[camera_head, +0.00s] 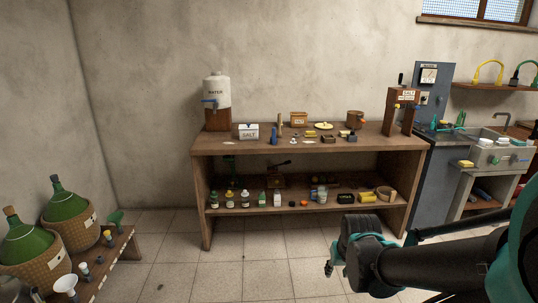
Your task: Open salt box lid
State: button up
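My gripper (331,268) is low in front of the bench, at the lower right, well apart from the white box. Its fingers are small and partly hidden by my arm, so I cannot tell whether they are open.
A water dispenser (216,101) stands left of the white box. Bottles and jars fill the lower shelf (300,207). Green demijohns (70,202) stand at left. The tiled floor (210,260) before the bench is clear.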

aim_at(249, 125)
jog(key=i+l+u, duration=0.1)
jog(key=i, duration=1.75)
